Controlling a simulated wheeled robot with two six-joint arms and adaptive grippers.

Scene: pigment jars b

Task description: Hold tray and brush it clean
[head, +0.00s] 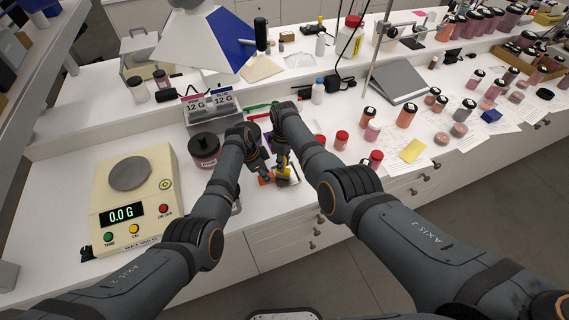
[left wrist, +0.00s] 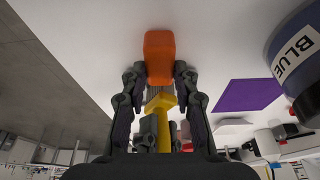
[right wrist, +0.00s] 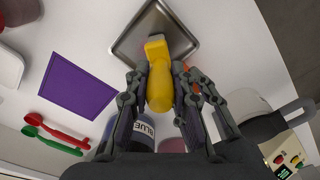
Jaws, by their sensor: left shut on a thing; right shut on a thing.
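A small square metal tray (right wrist: 145,52) lies at the bench's front edge; part of it shows below the grippers in the head view (head: 294,181). My right gripper (head: 282,168) is shut on a yellow brush (right wrist: 160,85), whose pale bristle end is over the tray. Whether the bristles touch it is unclear. My left gripper (head: 264,170) is shut on an orange piece (left wrist: 159,55) beside the tray. Its join to the tray is hidden. The yellow brush also shows just beyond the left fingers in the left wrist view (left wrist: 160,103).
A purple square (right wrist: 70,85) lies near the tray. Red and green spoons (right wrist: 55,132) lie beyond it. A large dark jar (head: 204,150) and a scale (head: 133,195) reading 0.0 G stand left. Several pigment jars and papers cover the right side.

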